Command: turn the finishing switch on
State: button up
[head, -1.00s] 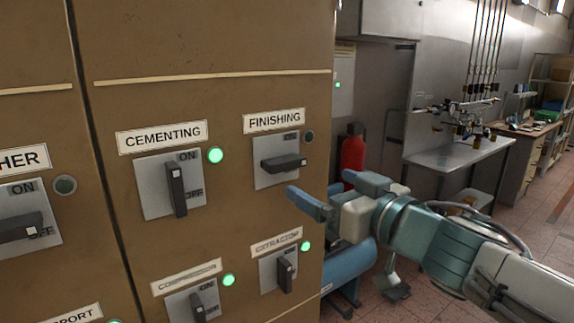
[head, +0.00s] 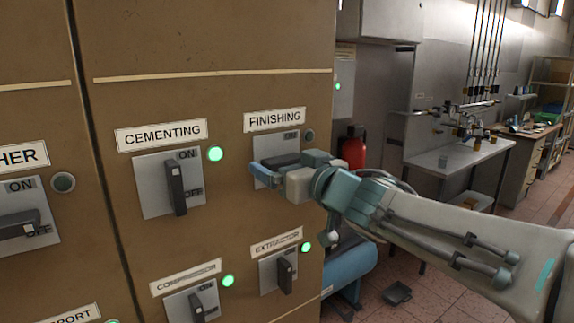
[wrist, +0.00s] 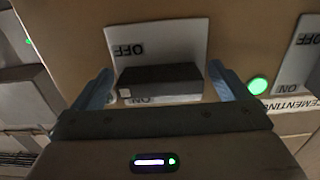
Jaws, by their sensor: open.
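The finishing switch (head: 283,160) is a dark lever on a grey plate under the FINISHING label (head: 275,119). Its lever lies horizontal, and the lamp (head: 309,135) beside it is unlit. My gripper (head: 287,167) is at the switch and covers the lower part of its plate in the head view. In the wrist view the open jaws (wrist: 162,88) stand on either side of the lever (wrist: 160,80), with its length lying across the opening. A gap shows at each end of the lever. The wrist picture is upside down, with OFF above and ON below.
The cementing switch (head: 176,186), with a lit green lamp (head: 215,153), is to the left. The compressor (head: 198,306) and extractor (head: 285,275) switches are below, lamps lit. A red extinguisher (head: 354,152) and a bench (head: 458,160) stand beyond the cabinet.

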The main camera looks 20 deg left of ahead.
jog(key=c, duration=1)
jog(key=n, duration=0.4)
jog(key=shift+b, duration=0.35)
jog(key=n+b, duration=0.1)
jog(key=n, duration=0.3)
jog(key=shift+d+n, duration=0.1)
jog(key=shift+n, duration=0.2)
jog(key=n+b, duration=0.2)
jog(key=n, duration=0.3)
jog(key=shift+n+b, duration=0.6)
jog(key=shift+n, duration=1.5)
